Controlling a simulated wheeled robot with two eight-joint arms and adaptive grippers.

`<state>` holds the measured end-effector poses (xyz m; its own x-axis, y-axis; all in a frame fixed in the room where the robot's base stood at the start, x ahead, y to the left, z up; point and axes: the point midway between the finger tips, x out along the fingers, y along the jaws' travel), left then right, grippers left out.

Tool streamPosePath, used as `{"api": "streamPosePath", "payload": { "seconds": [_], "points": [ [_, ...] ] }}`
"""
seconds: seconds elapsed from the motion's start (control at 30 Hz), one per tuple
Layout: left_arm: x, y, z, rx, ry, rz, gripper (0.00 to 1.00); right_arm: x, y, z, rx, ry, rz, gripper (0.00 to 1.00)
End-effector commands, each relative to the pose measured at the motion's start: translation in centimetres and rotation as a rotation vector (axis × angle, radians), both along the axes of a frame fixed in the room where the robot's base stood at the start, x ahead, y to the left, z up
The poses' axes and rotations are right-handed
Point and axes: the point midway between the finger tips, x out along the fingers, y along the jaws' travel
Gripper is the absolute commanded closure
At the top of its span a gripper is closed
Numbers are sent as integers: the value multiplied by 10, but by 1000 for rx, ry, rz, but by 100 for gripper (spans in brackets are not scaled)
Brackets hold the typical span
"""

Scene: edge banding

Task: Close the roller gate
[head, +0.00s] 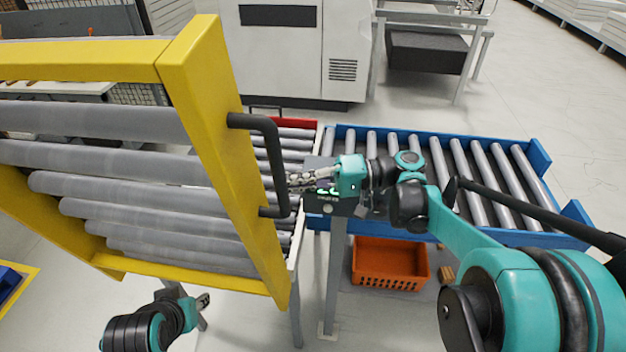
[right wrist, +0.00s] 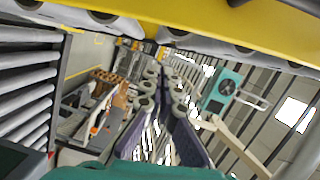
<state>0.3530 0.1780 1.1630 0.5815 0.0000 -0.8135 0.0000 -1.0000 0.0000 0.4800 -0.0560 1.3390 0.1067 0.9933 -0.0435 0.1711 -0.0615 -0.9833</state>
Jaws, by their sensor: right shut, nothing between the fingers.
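The roller gate (head: 215,120) is a yellow frame with grey rollers. It stands raised and tilted at the left of the head view. A black handle (head: 272,150) sticks out from its right side bar. My right gripper (head: 292,183) is shut and empty, its fingertips close beside the handle; I cannot tell if they touch it. In the right wrist view, the gate's yellow bar (right wrist: 215,32) crosses the top, beyond the gripper's fingers (right wrist: 163,85). My left gripper (head: 203,306) is low at the bottom left, below the gate; its jaw opening is unclear.
A blue-framed roller conveyor (head: 480,238) lies to the right, partly behind my right arm. An orange crate (head: 390,265) sits on the floor under it. A red-edged conveyor part (head: 297,123) is behind the handle. A white machine (head: 285,50) stands at the back.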

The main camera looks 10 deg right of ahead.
Motion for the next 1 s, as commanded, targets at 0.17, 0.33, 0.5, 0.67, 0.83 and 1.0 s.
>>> {"api": "streamPosePath", "payload": {
  "seconds": [0.17,0.33,0.5,0.67,0.83,1.0],
  "points": [
    [0,0,-2,0,0,0,64,-17,19,-4,0,0,0,100],
    [0,0,-2,0,0,0,64,-32,24,-7,-1,0,0,100],
    [0,0,-3,0,0,0,64,-36,26,-8,-1,0,0,100],
    [0,0,-2,0,0,0,64,-36,26,-8,-1,0,0,100],
    [0,0,-2,0,0,0,64,-36,27,-8,-1,-3,0,100],
    [0,0,-2,0,0,0,64,-36,41,-11,-13,-32,3,100]
  ]
}}
